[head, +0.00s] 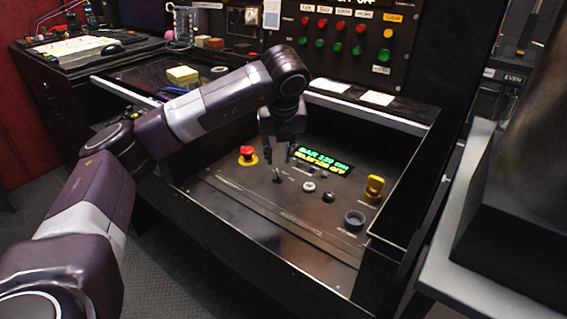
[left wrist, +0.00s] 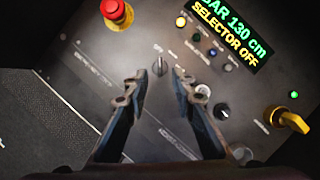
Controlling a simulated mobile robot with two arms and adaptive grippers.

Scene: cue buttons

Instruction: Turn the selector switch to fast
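The selector switch (left wrist: 160,67) is a small dark knob on the black console panel, with an OFF label just above it. It also shows in the head view (head: 277,179). The display (left wrist: 230,36) has green and yellow text that reads BAR 130 cm and SELECTOR OFF. My left gripper (left wrist: 157,82) is open and empty, its two fingers pointing at the panel on either side of the switch in the wrist view. In the head view the gripper (head: 277,155) hangs above the switch and appears apart from it. My right gripper is not in view.
A red emergency button (head: 248,154) on a yellow base stands left of the switch. A white knob (head: 309,187), a black knob (head: 329,197), a yellow handle (head: 375,186) and a grey round control (head: 354,219) lie to the right. Raised walls edge the console.

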